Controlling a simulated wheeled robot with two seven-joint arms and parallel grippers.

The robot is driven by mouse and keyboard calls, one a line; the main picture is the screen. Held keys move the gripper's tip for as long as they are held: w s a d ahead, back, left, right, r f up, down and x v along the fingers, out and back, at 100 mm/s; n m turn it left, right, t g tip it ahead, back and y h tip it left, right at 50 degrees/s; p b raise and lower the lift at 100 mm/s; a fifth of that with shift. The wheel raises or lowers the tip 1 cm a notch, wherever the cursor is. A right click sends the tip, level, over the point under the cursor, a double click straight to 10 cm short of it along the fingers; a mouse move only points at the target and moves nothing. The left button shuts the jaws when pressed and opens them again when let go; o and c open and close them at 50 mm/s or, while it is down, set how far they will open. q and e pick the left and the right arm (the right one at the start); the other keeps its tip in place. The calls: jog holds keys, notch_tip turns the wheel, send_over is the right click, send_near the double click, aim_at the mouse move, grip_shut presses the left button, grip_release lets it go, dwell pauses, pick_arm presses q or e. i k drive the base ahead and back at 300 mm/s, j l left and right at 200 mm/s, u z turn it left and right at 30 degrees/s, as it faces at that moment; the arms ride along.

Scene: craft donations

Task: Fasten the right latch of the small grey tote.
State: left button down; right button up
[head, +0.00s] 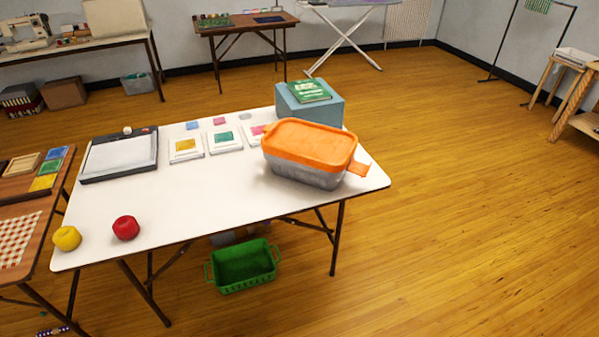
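The small grey tote (303,172) stands upright on the right part of the white table (225,196). Its orange lid (310,144) lies on top and looks seated. An orange latch (358,168) sticks outward from the tote's right end, apart from the wall, so it looks unfastened. The tote's left end shows no latch sticking out; I cannot tell its latch's state. Neither of my grippers is in the head view.
Behind the tote is a blue box (320,112) with a green book (309,91) on it. A lightbox (119,157), framed colour squares (185,147), a red apple-like ball (126,228) and a yellow one (67,238) share the table. A green basket (243,267) sits below.

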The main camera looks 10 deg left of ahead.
aim_at(362, 170)
jog(key=k+l+u, duration=0.2)
jog(key=k+l, duration=0.15)
jog(key=k+l+u, duration=0.15)
jog(key=k, duration=0.35)
jog(key=i+l+u, duration=0.1)
jog(key=i+l, duration=0.35)
jog(key=i+l+u, duration=0.1)
jog(key=i+l, duration=0.3)
jog(key=i+l+u, duration=0.15)
jog(key=i+l, duration=0.3)
jog(key=l, duration=0.15)
jog(key=i+l+u, duration=0.1)
jog(key=i+l, duration=0.25)
jog(key=l, duration=0.2)
